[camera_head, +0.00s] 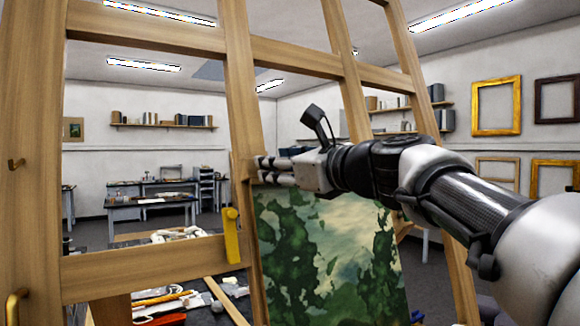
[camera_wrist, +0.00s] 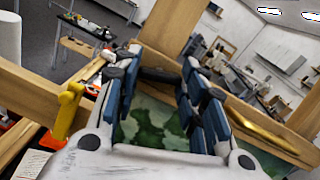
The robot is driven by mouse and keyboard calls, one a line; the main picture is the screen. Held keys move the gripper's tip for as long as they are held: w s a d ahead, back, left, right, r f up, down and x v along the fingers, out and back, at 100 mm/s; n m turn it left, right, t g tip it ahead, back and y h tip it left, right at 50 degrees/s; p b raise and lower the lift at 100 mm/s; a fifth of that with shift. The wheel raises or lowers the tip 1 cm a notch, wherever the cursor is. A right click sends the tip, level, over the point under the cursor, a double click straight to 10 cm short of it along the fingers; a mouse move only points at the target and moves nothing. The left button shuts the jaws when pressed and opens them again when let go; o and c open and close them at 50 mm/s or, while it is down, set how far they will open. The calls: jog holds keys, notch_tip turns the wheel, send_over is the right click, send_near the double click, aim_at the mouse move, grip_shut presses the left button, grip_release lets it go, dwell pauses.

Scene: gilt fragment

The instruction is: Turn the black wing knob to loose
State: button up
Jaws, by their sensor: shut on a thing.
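The black wing knob (camera_wrist: 160,75) shows in the wrist view as a dark bar between the ends of the fingers, against the wooden easel. My gripper (camera_wrist: 160,78) is shut on it, with blue-padded fingers on its left and right. In the head view my gripper (camera_head: 262,171) reaches from the right to an upright of the wooden easel (camera_head: 240,90), just above the painting. The knob is hidden by the fingers there, and its turn angle is hard to tell.
A green landscape painting (camera_head: 330,255) stands below my gripper. A yellow handle (camera_head: 231,235) sits on the easel to the left, and shows in the wrist view too (camera_wrist: 66,110). A cluttered bench (camera_head: 190,300) is at lower left. Desks (camera_head: 150,208) stand far behind.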

jog(key=n+g+h+p, duration=0.1)
jog(key=n+p, duration=0.2)
jog(key=n, duration=0.7)
jog(key=n+g+h+p, duration=0.2)
jog(key=n+p, duration=0.1)
jog(key=n, duration=0.8)
jog(key=r+n+g+h+p, duration=0.1)
jog(key=n+p, duration=0.2)
jog(key=n, duration=0.7)
jog(key=shift+a+n+p, duration=0.15)
jog(key=shift+n+p, duration=0.2)
jog(key=shift+n, duration=0.05)
jog(key=shift+h, duration=0.3)
jog(key=o, duration=1.1)
jog(key=shift+c, duration=0.2)
